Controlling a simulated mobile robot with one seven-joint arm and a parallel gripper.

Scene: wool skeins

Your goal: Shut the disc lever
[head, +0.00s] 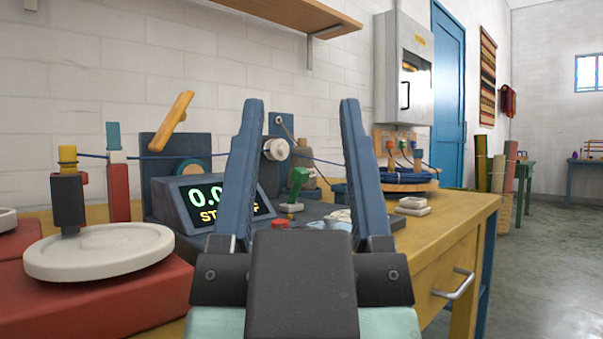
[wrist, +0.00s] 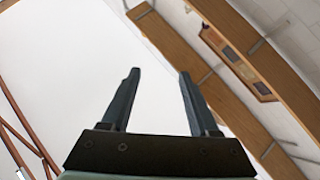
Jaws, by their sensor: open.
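A yellow-orange lever (head: 171,121) stands tilted up to the right on a dark blue upright plate (head: 160,170) on the bench, in the head view. A round teal and orange disc (head: 193,168) shows low on that plate, partly hidden by the display box. A blue thread passes across the plate to a white round piece (head: 276,149). My gripper (head: 301,105) is open and empty, fingers pointing up, to the right of the lever and apart from it. In the wrist view my gripper (wrist: 159,74) faces the ceiling, and no lever shows.
A display box (head: 213,203) stands in front of the plate. A white turntable disc (head: 99,251) on a red base is at the left. A green-handled lever (head: 298,184) stands behind my fingers. The yellow bench (head: 455,240) has some clear top at the right. A shelf (head: 290,14) hangs above.

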